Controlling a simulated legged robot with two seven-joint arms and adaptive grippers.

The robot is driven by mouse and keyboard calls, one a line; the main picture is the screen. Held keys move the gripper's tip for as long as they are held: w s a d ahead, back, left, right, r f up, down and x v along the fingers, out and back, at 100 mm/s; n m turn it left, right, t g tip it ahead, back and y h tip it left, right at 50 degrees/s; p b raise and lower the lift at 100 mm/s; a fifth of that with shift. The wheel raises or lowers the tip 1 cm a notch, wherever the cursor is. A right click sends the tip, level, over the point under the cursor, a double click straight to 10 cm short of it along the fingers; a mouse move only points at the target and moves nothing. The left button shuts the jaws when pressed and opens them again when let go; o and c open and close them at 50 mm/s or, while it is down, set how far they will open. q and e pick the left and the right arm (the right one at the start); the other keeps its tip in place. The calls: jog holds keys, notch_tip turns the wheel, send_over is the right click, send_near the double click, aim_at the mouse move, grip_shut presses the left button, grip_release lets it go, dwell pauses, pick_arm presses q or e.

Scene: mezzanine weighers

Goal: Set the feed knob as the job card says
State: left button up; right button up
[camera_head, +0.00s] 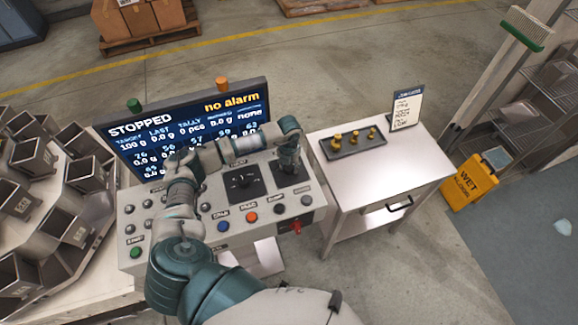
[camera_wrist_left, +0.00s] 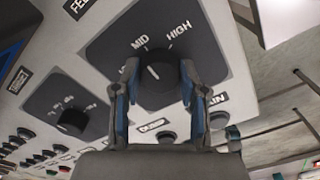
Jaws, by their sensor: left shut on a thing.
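The feed knob (camera_wrist_left: 160,80) is a black knob on a dark plate marked MID and HIGH, with part of a FEED label at its upper left. Its white pointer line is directed roughly at MID. My left gripper (camera_wrist_left: 158,88) is shut on the knob, one finger on each side; it also shows over the right-hand plate of the console in the head view (camera_head: 288,166). My right gripper is not in view.
A second dial (camera_head: 243,180) sits left of the feed plate. Several coloured buttons line the console (camera_head: 170,238) front. The screen (camera_head: 190,120) reads STOPPED and no alarm. A dark tray (camera_head: 353,142) with brass weights lies on the side table (camera_head: 390,172).

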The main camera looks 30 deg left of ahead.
pick_arm(q)
jog(key=shift+s+d+f, duration=0.1)
jog(key=shift+s+f, duration=0.05)
jog(key=shift+f, duration=0.05)
jog(key=shift+f+m+b, duration=0.2)
jog(key=shift+m+b, duration=1.4)
jog(key=shift+m, duration=0.1)
jog(key=m+b, duration=0.4)
jog(key=m, duration=0.1)
jog(key=shift+r+m+b, duration=0.1)
jog(key=shift+m+b, duration=1)
jog(key=shift+m, duration=0.6)
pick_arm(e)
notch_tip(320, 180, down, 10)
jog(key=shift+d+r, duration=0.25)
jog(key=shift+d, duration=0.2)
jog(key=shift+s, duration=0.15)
pick_arm(q)
jog(key=shift+r, duration=0.1)
jog(key=o, duration=1.1)
jog(key=shift+o, duration=0.2)
jog(key=shift+a, duration=0.2)
